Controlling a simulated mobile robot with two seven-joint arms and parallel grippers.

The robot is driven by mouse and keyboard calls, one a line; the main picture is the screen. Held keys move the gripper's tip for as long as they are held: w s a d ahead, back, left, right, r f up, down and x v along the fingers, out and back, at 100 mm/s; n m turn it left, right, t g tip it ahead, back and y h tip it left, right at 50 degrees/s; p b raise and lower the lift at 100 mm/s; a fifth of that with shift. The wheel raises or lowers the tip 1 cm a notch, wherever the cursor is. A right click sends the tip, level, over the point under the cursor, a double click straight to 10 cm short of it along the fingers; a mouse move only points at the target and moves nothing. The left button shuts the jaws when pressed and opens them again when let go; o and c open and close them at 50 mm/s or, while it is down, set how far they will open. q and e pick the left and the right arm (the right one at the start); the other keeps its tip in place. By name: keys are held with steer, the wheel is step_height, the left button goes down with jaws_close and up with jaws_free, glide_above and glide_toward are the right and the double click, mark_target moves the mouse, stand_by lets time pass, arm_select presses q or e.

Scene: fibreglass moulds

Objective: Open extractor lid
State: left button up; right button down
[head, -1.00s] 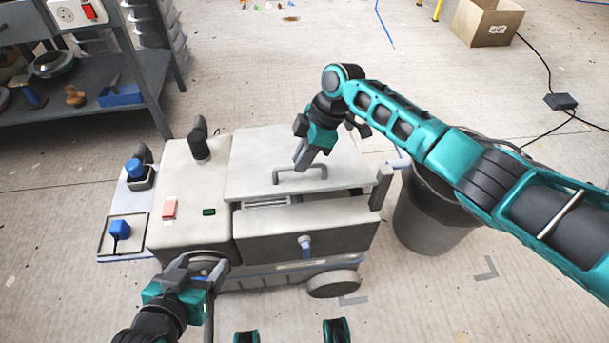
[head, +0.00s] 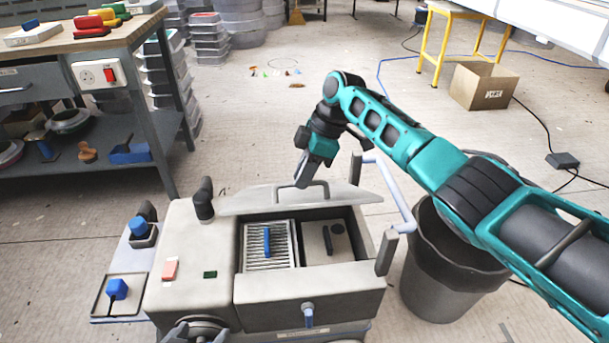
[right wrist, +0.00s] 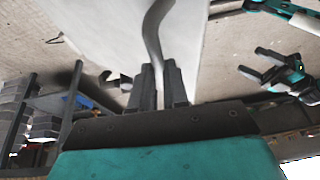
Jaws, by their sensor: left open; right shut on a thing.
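The extractor (head: 190,245) is a pale wheeled box on the floor. Its lid (head: 262,199) is tilted up at the back, its front edge well above the opening. My right gripper (head: 301,182) is shut on the lid's grey handle (head: 322,186); in the right wrist view the fingers (right wrist: 161,85) close around this handle (right wrist: 153,30). Inside the box show a slatted filter with a blue grip (head: 267,242) and a pale panel with a dark grip (head: 328,239). My left gripper (head: 198,330) is open and empty, low in front of the extractor, partly cut off by the frame.
A grey bin (head: 440,265) stands close to the extractor's right, under my right arm. A workbench (head: 150,50) with tools is at the left. A cardboard box (head: 483,86), yellow stool (head: 447,40) and cables lie behind at right. Open floor lies behind the lid.

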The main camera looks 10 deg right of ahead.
steer(key=shift+w+d+f, duration=0.15)
steer(key=shift+f, duration=0.25)
steer(key=c, duration=1.6)
jaws_free()
steer(key=o, duration=0.3)
steer(key=shift+w+f, duration=0.2)
steer(key=shift+o, duration=0.9)
steer(key=shift+r, duration=0.15)
steer(key=shift+r, duration=0.1)
steer(key=p+v, duration=0.3)
steer(key=v, duration=0.9)
steer(key=shift+r, duration=0.4)
